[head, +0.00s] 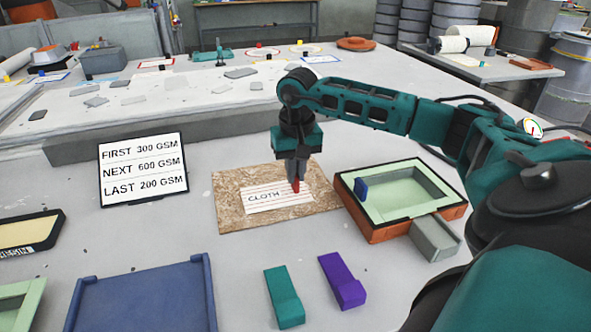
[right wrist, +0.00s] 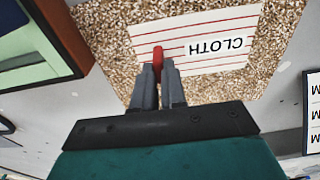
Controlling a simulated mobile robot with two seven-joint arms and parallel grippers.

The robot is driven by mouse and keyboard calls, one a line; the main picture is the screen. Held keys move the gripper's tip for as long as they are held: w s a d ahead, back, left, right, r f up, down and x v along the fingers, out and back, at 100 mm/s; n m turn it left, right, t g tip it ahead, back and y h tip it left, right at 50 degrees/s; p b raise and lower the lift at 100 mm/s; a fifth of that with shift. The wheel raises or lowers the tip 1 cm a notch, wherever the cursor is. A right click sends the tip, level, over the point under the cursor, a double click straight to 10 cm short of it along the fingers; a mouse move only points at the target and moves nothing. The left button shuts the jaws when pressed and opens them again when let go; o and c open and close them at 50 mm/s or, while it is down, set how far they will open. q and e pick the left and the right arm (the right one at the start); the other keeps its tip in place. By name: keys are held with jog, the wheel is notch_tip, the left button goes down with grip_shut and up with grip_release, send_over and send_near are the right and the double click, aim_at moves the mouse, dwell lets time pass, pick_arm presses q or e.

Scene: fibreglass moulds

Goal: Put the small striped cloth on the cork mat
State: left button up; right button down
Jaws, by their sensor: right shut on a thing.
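The small striped cloth (head: 278,201) is white with red lines and a CLOTH label. It lies flat over the brown speckled cork mat (head: 232,184), within its edges; I cannot tell whether it fully touches the mat. It also shows in the right wrist view (right wrist: 232,59), over the mat (right wrist: 112,25). My right gripper (head: 296,184) points down at the cloth's right end. In the right wrist view its fingers (right wrist: 158,73) are shut on a red tab at the cloth's edge. My left gripper is not in view.
A green-lined mould in an orange box (head: 376,232) stands close right of the mat, with a grey block (head: 434,238) beside it. Teal (head: 284,296) and purple (head: 342,280) blocks lie in front. A lettered sign (head: 143,169) and a blue tray (head: 142,258) are left.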

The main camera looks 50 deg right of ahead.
jog(key=c, duration=1.2)
grip_release()
jog(key=shift+f, duration=0.1)
jog(key=r, duration=0.4)
jog(key=r+p, duration=0.1)
jog(key=r, duration=0.7)
jog(key=shift+s+a+r+p, duration=0.15)
jog(key=shift+s+a+p, duration=0.05)
jog(key=shift+s+p, duration=0.2)
